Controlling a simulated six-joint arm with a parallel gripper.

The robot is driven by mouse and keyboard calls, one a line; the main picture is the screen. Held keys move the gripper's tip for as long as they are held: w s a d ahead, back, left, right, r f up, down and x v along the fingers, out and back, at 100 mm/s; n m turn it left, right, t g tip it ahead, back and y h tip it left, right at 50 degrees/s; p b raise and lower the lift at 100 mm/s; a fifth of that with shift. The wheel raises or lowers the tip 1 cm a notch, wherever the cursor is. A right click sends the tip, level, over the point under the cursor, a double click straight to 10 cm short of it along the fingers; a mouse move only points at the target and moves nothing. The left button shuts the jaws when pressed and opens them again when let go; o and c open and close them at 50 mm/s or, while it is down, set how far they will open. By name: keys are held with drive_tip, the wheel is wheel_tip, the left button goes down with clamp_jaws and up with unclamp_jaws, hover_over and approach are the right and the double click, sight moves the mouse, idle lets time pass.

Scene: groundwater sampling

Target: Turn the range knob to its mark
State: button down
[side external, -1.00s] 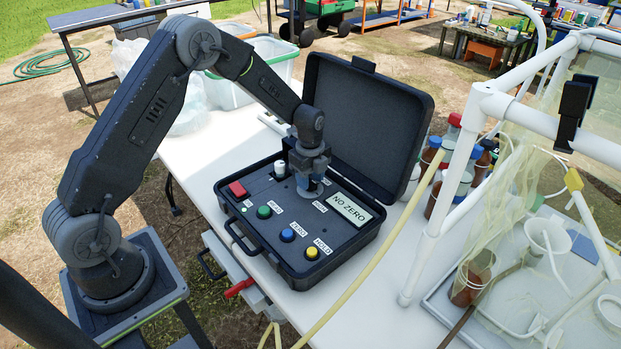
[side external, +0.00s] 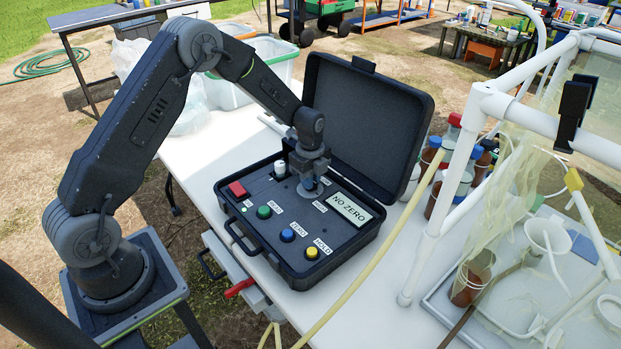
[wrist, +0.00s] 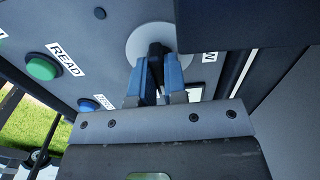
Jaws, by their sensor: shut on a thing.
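The range knob (wrist: 155,49) is black and stands on a pale round disc on the panel of an open black instrument case (side external: 283,262). My gripper (wrist: 160,68) points down at the panel, with its blue fingers shut on the knob from both sides. In the side view my gripper (side external: 309,188) covers most of the knob, left of the display (side external: 349,209), which reads "NO ZERO". The knob's pointer and its mark cannot be made out.
The panel also carries a red button (side external: 237,189), a green READ button (side external: 264,212), a blue ZERO button (side external: 287,235), a yellow HOLD button (side external: 312,253) and a pale connector (side external: 280,169). The raised lid (side external: 365,120) stands close behind my gripper.

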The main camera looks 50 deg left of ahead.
drive_tip(key=n, duration=1.3)
drive_tip(key=shift+n, duration=0.3)
drive_tip(key=n, duration=0.4)
drive_tip(key=c, duration=1.1)
unclamp_jaws()
wheel_tip(320, 180, up, 14)
drive_tip(key=shift+f, duration=0.1)
